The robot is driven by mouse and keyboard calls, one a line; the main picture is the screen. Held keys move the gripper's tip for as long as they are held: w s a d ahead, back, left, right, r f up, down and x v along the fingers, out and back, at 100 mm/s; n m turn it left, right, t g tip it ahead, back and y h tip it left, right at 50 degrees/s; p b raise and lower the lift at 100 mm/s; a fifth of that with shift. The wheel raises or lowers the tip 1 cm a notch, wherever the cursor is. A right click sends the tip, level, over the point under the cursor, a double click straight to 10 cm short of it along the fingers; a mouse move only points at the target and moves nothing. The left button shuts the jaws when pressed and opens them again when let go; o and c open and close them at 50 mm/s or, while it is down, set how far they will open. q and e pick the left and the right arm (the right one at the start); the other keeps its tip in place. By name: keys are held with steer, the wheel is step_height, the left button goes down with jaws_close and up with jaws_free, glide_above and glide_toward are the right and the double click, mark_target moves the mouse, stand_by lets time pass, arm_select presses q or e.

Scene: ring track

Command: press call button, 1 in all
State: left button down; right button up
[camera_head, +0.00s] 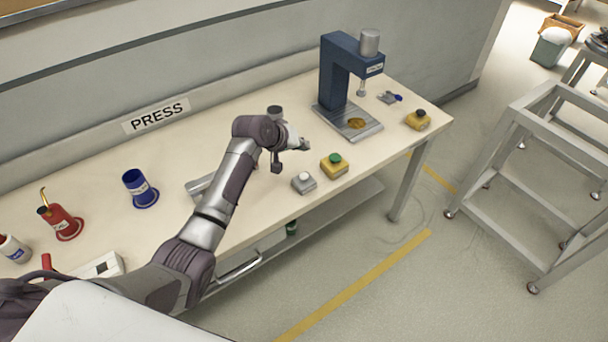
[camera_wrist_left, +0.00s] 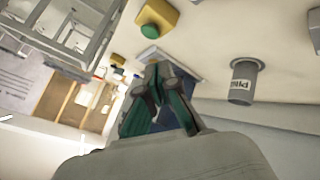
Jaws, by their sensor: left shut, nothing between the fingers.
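Three button boxes are on the bench. A grey box with a pale button (camera_head: 304,183) is at the front edge. Beside it is a yellow box with a green button (camera_head: 335,166), also in the left wrist view (camera_wrist_left: 157,20). A yellow box with a dark button (camera_head: 418,120) is at the far right end. I cannot read which is the call button. My left gripper (camera_head: 306,146) is shut and empty, above the bench, behind the grey and green-button boxes and apart from them. Its fingers show in the left wrist view (camera_wrist_left: 154,66). My right gripper is out of view.
A blue press (camera_head: 336,75) stands beyond my left gripper, under the wall. A grey cylinder (camera_wrist_left: 241,82) is close behind my wrist. A grey metal frame (camera_head: 535,150) is off the right end.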

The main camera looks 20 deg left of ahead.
arm_select(q)
steer(key=b, duration=0.8)
glide_above(302, 175)
step_height(302, 175, down, 7)
steer(key=shift+r, duration=0.1)
steer(key=shift+f, duration=0.85)
steer(key=shift+f, duration=0.2)
steer(key=shift+f, duration=0.25)
